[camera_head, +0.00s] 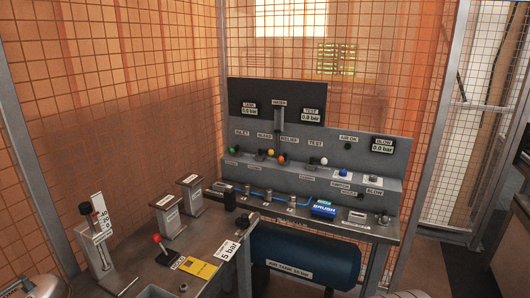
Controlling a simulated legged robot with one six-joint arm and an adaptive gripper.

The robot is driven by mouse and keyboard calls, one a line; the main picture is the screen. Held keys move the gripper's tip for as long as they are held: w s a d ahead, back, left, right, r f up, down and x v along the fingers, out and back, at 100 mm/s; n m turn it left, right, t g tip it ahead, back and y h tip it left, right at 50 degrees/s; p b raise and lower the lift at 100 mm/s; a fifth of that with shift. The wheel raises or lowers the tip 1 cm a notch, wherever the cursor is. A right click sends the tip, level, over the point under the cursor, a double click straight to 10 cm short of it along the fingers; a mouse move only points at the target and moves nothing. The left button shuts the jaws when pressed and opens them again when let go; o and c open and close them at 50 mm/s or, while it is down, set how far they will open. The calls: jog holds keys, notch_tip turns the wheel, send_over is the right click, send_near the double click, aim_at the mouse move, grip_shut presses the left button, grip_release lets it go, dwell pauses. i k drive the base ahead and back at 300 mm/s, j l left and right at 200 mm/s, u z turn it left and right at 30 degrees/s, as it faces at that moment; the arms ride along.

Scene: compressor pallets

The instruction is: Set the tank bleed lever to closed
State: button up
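I cannot pick out a lever marked as the tank bleed. The blue air tank (305,259) lies under the bench, with a white label on its front. A lever with a red knob (157,239) stands on the near bench at lower left. Another upright lever (88,210) with a dark knob stands beside a numbered scale at far left. Several coloured knobs, among them a yellow knob (271,152) and a white knob (323,161), sit on the back panel (372,159). The tank display (249,111) seems to read 0.0 bar.
The bench (290,209) carries a blue pipe run and a blue box (324,208). Two labelled stands (168,218) (192,197), a yellow card (201,270) and a 5 bar sign (229,249) are at left. Wire mesh (130,110) encloses the corner. Open floor shows at right.

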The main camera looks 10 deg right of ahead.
aim_at(271, 152)
jog(key=z, duration=0.2)
jog(key=i+z, duration=0.4)
jog(key=i+j+z, duration=0.15)
jog(key=z, duration=0.25)
jog(key=i+j+z, duration=0.2)
jog(key=i+j, duration=0.8)
jog(key=i, duration=0.15)
